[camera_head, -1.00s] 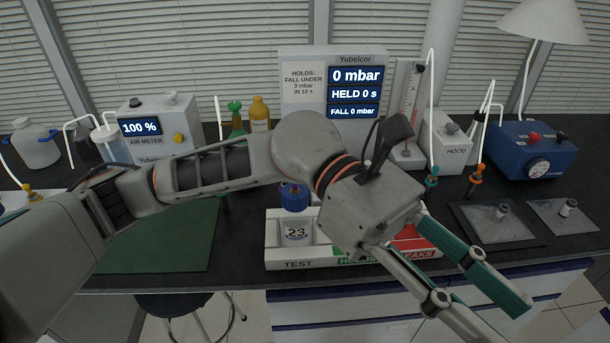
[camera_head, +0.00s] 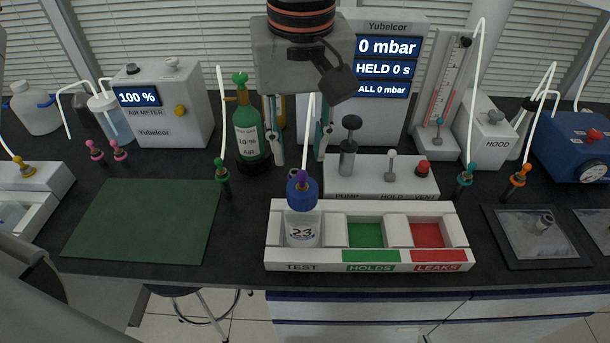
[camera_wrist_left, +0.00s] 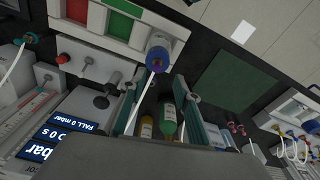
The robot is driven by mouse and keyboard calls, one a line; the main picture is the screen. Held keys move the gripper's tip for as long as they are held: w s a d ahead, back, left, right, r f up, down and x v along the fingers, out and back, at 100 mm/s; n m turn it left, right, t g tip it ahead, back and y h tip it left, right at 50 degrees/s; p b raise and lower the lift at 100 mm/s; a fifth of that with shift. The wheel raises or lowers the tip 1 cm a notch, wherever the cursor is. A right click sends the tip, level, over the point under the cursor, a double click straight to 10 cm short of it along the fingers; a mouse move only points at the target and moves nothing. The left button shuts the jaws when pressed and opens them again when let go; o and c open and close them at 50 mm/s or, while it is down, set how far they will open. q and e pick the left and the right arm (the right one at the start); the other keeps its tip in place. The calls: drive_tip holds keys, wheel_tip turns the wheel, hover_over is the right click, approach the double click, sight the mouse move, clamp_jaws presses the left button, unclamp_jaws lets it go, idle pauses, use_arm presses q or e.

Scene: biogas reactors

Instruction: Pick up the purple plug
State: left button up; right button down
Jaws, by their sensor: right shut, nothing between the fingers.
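The purple plug (camera_head: 302,179) sits upright in the blue cap (camera_head: 303,196) of a bottle labelled 23 (camera_head: 302,232), with a thin white tube rising from it. The bottle stands in the TEST compartment of a white tray (camera_head: 278,253). My left gripper (camera_head: 299,161) hangs from above, behind and above the plug, with its teal fingers apart and empty. In the left wrist view the purple plug (camera_wrist_left: 157,63) and blue cap show just beyond the open left gripper (camera_wrist_left: 157,88). My right gripper is not in view.
A green bottle (camera_head: 248,130) stands just left of my left gripper. A pump unit (camera_head: 381,180) with a black knob is at its right. Green and teal plugs on hoses stand nearby. A green mat (camera_head: 145,220) is bare at the left.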

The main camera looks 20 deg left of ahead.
sight(302, 172)
use_arm(q)
drive_tip(key=f, duration=0.2)
drive_tip(key=w+f, duration=0.1)
drive_tip(key=f, duration=0.4)
drive_tip(key=shift+w+f, duration=0.15)
clamp_jaws()
